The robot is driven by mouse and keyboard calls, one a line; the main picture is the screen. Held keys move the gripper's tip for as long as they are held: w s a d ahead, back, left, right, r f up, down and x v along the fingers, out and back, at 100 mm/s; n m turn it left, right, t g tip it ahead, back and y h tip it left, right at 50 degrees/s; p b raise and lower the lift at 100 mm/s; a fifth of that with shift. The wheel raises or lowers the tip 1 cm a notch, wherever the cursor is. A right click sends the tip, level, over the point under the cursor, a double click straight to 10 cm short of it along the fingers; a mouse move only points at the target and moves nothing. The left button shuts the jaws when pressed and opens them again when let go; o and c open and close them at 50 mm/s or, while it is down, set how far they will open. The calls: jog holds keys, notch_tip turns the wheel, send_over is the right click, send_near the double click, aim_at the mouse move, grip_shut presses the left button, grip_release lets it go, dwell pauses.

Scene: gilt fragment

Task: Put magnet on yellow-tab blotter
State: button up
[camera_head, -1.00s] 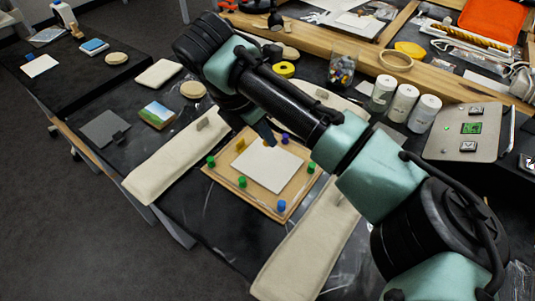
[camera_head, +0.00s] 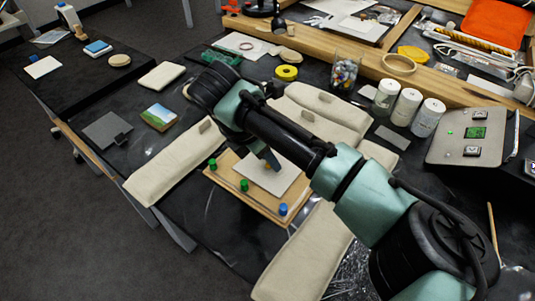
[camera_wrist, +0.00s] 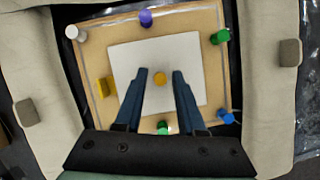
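A round yellow-orange piece (camera_wrist: 160,78) appears over the sheet, between my fingers. My gripper (camera_wrist: 160,74) is open above the board, with a clear gap on each side of that piece. In the head view my arm hides the tab and much of the board (camera_head: 247,199).
Cream padded strips (camera_head: 180,160) (camera_head: 305,262) flank the board, and more pads (camera_head: 325,104) lie behind it. White canisters (camera_head: 408,105), a jar (camera_head: 345,72) and yellow tape (camera_head: 287,72) stand farther back. A grey card (camera_head: 107,130) lies to the left.

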jog(key=shift+o, duration=0.2)
jog(key=shift+r, duration=0.1)
jog(key=shift+a+r, duration=0.1)
jog(key=shift+r, duration=0.2)
jog(key=p+v, duration=0.1)
jog(key=v, duration=1)
jog(key=shift+r, duration=0.25)
